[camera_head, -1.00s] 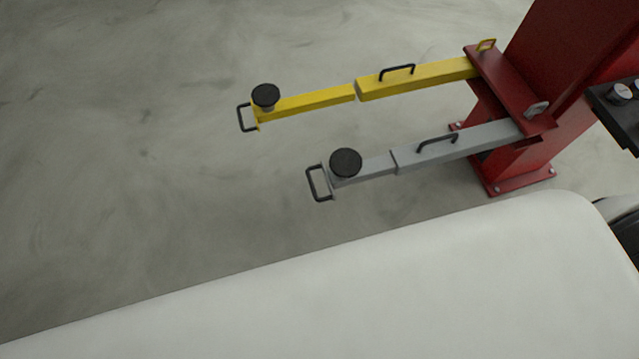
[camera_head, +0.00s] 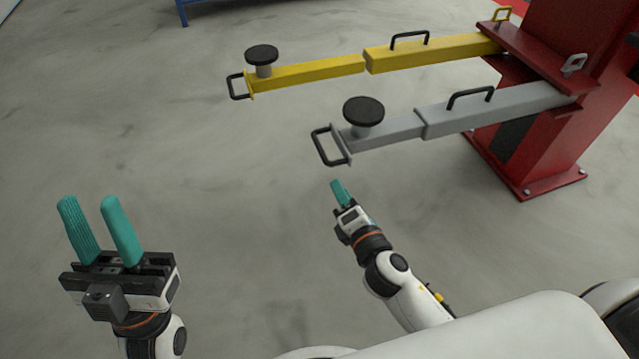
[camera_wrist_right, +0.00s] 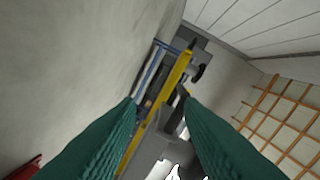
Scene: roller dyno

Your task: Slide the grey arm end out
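The grey arm end (camera_head: 395,132) reaches left out of the thicker grey sleeve (camera_head: 500,110) on the red post. It carries a round black pad (camera_head: 363,110) and a black loop handle (camera_head: 324,147) at its tip. My right gripper (camera_head: 338,184) is just below this handle in the head view, apart from it and seen nearly edge-on. In the right wrist view its two green fingers (camera_wrist_right: 160,105) are spread with nothing held between them. My left gripper (camera_head: 89,202) is at the lower left, open and empty, away from both lift arms.
A yellow lift arm (camera_head: 310,72) with its own pad and loop handle runs behind the grey one. The red post (camera_head: 530,150) stands at the right. A blue frame (camera_head: 215,8) is at the top edge. The floor (camera_head: 230,180) between my grippers is clear.

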